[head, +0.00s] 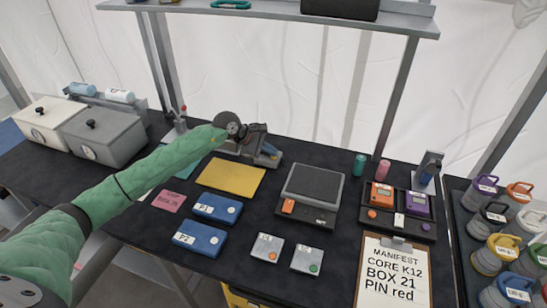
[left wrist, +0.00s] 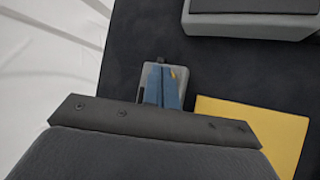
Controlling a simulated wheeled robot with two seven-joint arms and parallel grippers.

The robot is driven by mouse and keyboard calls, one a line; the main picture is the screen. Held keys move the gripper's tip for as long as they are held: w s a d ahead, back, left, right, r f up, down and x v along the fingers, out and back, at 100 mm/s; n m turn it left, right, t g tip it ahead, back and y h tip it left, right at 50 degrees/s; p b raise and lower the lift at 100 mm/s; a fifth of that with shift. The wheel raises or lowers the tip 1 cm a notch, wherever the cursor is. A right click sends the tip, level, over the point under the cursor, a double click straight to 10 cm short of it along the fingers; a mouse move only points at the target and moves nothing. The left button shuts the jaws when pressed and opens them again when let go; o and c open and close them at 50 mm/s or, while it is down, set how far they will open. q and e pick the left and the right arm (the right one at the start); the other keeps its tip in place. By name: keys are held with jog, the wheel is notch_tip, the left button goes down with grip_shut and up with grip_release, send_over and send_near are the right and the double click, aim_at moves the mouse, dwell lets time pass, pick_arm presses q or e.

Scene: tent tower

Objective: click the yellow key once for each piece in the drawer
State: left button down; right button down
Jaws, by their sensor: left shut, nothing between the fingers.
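My left gripper (head: 262,146) is shut and empty, at the end of the green-sleeved arm behind the yellow sheet. It is over or beside a small grey block with blue parts (head: 268,159); I cannot tell whether they touch. I cannot tell whether that patch is the yellow key. No drawer interior or pieces show clearly. A yellow thing (head: 238,299) peeks out below the table's front edge, mostly cut off. My right gripper is not in view.
A yellow sheet (head: 228,177), blue boxes (head: 218,207), a dark-topped scale-like device (head: 313,186) and a manifest clipboard (head: 393,275) lie on the black table. Grey lidded boxes (head: 105,137) stand left. Jars (head: 478,192) fill a right tray. A shelf (head: 270,12) hangs above.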

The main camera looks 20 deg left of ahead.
pick_arm(q)
jog(key=shift+f+b, duration=0.35)
jog(key=shift+b, duration=0.1)
dwell(0.5)
jog(key=shift+r, duration=0.9)
jog(key=shift+r, duration=2.5)
dwell(1.0)
